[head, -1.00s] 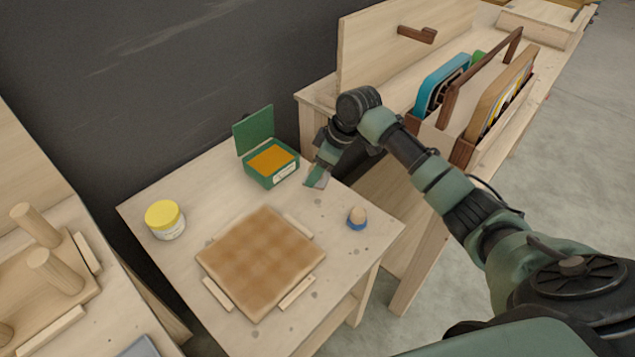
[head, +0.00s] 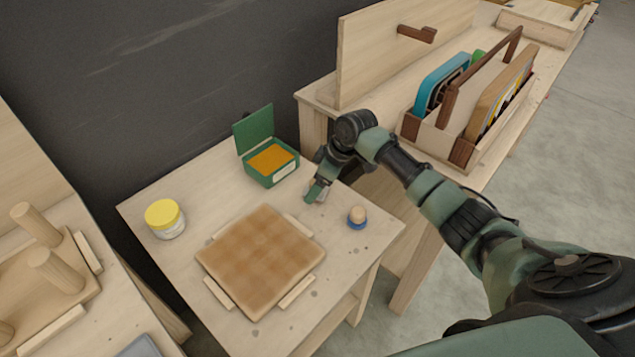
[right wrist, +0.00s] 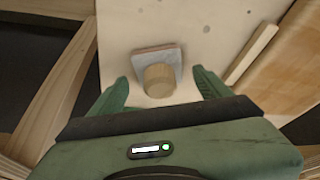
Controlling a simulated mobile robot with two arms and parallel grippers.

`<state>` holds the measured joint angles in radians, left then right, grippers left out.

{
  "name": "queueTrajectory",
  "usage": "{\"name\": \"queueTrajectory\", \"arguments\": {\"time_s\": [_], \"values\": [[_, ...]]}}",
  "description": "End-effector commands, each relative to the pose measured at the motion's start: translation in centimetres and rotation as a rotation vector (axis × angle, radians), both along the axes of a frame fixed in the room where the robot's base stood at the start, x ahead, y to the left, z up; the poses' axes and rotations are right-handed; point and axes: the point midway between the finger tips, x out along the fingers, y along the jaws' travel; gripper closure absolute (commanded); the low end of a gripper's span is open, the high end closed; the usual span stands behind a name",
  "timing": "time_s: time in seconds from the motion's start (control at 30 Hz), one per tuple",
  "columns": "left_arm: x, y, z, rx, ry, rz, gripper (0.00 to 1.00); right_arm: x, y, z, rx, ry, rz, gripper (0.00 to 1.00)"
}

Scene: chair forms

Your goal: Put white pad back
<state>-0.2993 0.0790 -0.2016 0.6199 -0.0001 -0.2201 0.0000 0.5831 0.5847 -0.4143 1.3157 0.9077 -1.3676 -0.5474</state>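The white pad (right wrist: 171,57) is a pale, squarish block with a round wooden knob (right wrist: 159,80). It lies on the small wooden table in the right wrist view. My right gripper (head: 313,194) is low over the table, between the green box and the blue-based knob. In the right wrist view its green fingers (right wrist: 160,84) are spread, one on each side of the knob, with gaps visible. My left gripper is not in view.
On the small table (head: 190,265) are an open green box (head: 286,172) with an orange inside, a yellow-lidded jar (head: 166,220), a blue-based knob (head: 357,218) and a brown square panel (head: 260,262) between wooden strips. A wooden rack (head: 455,135) stands on the bench at right.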

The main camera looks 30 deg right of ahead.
Motion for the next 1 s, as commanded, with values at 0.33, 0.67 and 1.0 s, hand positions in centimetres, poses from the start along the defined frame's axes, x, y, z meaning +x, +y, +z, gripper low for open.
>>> {"name": "queueTrajectory", "arguments": {"time_s": [0.33,0.67,1.0], "values": [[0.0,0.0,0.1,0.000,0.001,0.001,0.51,0.0,0.0,0.5,0.000,-0.001,0.000,0.23],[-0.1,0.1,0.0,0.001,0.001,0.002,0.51,-1.7,-1.6,6.1,-0.003,-0.004,0.001,0.23],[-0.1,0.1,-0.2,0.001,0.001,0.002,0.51,-3.2,-2.9,11.0,0.000,-0.001,-0.001,0.23]]}}
